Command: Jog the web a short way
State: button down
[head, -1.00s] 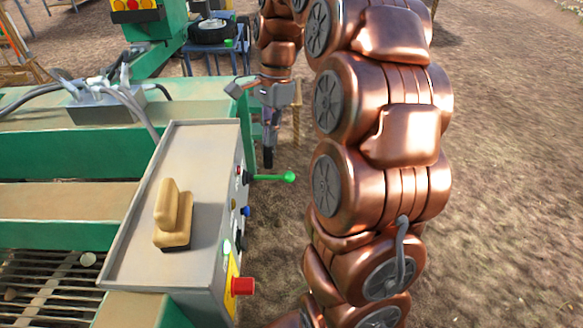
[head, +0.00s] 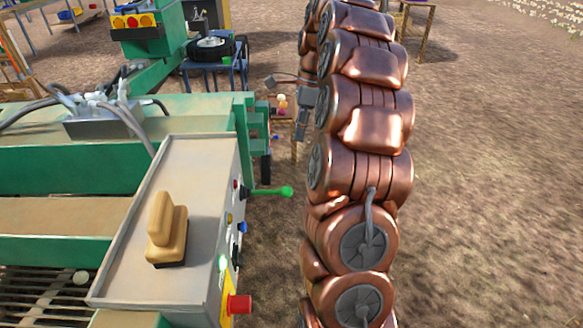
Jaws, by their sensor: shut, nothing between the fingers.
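The grey control box (head: 165,225) stands on the green machine, with its controls on the right side face. These are a red button (head: 235,184), a yellow one (head: 228,218), a blue one (head: 241,227), a dark one (head: 236,252), a lit green one (head: 222,263) and a large red mushroom button (head: 239,304) on a yellow plate. A green ball-ended lever (head: 285,192) sticks out to the right. The web's metal bars (head: 45,300) show at lower left. My gripper (head: 301,132) points down beyond the lever, shut and empty, clear of the controls and partly hidden by my arm.
A tan brush (head: 166,230) lies on the box top. Hoses run from a grey block (head: 105,122) behind the box. A blue cart (head: 212,68) with a tire stands farther back. Bare ground lies right of my arm.

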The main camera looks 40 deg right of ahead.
jog(key=p, duration=0.4)
send_near(266, 192)
jog(key=shift+s+d+f, duration=0.55)
jog(key=shift+f, duration=0.4)
jog(key=shift+s+d+f, duration=0.55)
jog(key=shift+f, duration=0.45)
jog(key=shift+s+d+f, duration=0.5)
jog(key=shift+d+f, duration=0.05)
jog(key=shift+f, duration=0.4)
jog(key=shift+f, duration=0.1)
